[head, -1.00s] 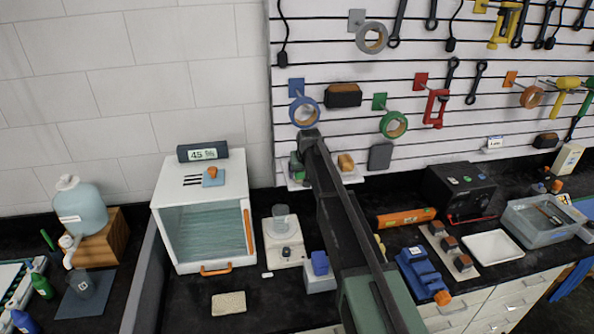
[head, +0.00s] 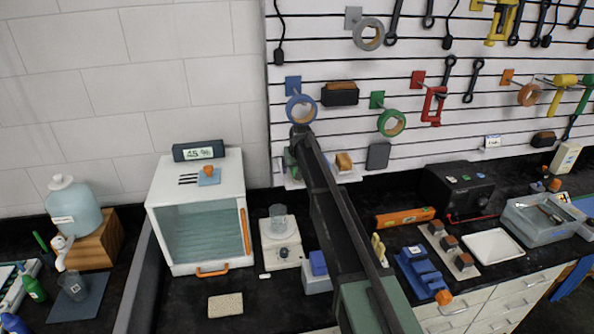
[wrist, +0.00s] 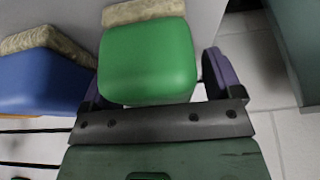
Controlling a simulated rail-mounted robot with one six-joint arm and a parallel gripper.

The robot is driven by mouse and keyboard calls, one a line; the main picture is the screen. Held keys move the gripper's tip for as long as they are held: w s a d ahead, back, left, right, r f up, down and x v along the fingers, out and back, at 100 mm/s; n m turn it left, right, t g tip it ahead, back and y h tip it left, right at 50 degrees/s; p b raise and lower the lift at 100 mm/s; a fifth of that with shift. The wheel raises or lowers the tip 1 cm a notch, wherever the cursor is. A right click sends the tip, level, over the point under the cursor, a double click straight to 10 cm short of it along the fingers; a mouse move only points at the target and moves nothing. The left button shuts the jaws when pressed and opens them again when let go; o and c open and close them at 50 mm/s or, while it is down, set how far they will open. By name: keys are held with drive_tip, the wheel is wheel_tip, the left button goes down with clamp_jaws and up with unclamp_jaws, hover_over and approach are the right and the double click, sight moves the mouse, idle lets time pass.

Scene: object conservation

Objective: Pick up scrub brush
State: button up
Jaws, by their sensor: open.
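In the wrist view, a green block-shaped brush (wrist: 148,62) with a pale tan, rough layer along its far side lies between my gripper's fingers (wrist: 153,76). The dark purple fingers stand on either side of it, and a gap shows at the right finger. The gripper is open; whether the left finger touches the green block cannot be told. A similar blue block (wrist: 40,78) with a tan rough layer lies to the left, close to the left finger. In the head view my arm reaches toward the back wall, and the gripper itself cannot be made out.
In the head view, a small shelf (head: 347,177) on the back panel holds an orange-brown block (head: 343,161). Tape rolls and tools hang above. A white glass-fronted cabinet (head: 200,212) and a scale (head: 283,245) stand left of the arm; a blue tool (head: 422,272) lies right.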

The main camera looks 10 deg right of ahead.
drive_tip(key=c, duration=1.1)
drive_tip(key=shift+r+p, duration=0.55)
drive_tip(key=shift+p, duration=0.05)
drive_tip(key=s, duration=1.8)
drive_tip(key=shift+d+f, duration=0.2)
drive_tip(key=shift+d, duration=0.1)
